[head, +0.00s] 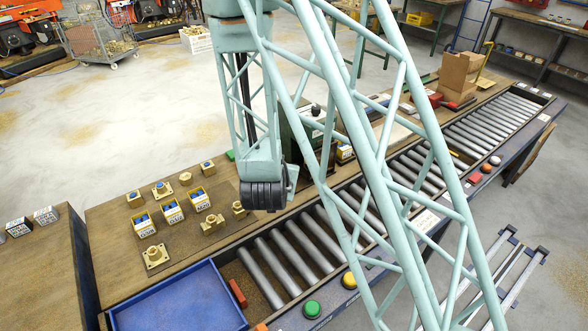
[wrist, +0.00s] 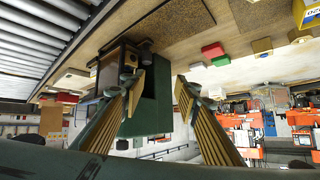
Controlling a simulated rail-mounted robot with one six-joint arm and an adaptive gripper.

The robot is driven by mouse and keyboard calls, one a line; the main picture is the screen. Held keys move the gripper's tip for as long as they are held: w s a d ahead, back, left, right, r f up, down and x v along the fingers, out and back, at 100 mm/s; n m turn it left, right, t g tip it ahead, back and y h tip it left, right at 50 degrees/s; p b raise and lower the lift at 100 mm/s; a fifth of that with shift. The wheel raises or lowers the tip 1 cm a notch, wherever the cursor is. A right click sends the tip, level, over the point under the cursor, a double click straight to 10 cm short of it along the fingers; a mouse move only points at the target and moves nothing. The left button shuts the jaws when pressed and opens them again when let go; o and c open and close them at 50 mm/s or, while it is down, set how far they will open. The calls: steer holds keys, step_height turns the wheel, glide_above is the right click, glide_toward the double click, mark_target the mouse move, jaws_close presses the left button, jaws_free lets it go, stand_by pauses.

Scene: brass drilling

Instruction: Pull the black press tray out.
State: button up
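The dark green press (head: 308,140) stands at the back edge of the roller conveyor in the head view, partly behind my arm. In the wrist view, which looks upside down, its green body (wrist: 152,112) is between and behind my gripper's fingers. The black press tray cannot be made out clearly in either view. My gripper (wrist: 160,82) is open, with its two ribbed fingers spread apart and nothing seen between them but the press beyond. The left finger overlaps the press body in the picture; contact cannot be told.
A blue tray (head: 180,302) lies at the front left. Brass parts (head: 155,256) and small yellow boxes (head: 171,211) stand on the wooden bench. The roller conveyor (head: 300,245) runs along the right, with green (head: 312,308) and yellow (head: 349,280) buttons on its edge.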

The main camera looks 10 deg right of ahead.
steer(key=shift+s+d+f+n+t+h, duration=0.1)
steer(key=shift+d+f+t+h, duration=0.25)
steer(key=shift+f, duration=0.55)
steer(key=shift+s+d+f+n+t+h, duration=0.1)
steer(key=shift+d+f+t+h, duration=0.2)
steer(key=shift+f, duration=0.6)
steer(key=shift+s+d+f+n+t+h, duration=0.1)
steer(key=shift+d+f+t+h, duration=0.2)
steer(key=shift+f, duration=0.6)
steer(key=shift+w+d+f+b, duration=0.15)
steer(key=shift+w+f+b, duration=0.15)
steer(key=shift+b, duration=0.4)
steer(key=shift+w+d+f+h+b, duration=0.1)
steer(key=shift+w+h+b, duration=0.2)
steer(key=shift+b, duration=0.3)
steer(key=shift+w+d+f+b, duration=0.25)
steer(key=shift+w+b, duration=0.3)
steer(key=shift+b, duration=0.7)
steer(key=shift+b+x, duration=0.3)
steer(key=shift+x, duration=5.2)
steer(key=shift+a, duration=0.1)
steer(key=shift+c, duration=0.3)
jaws_close()
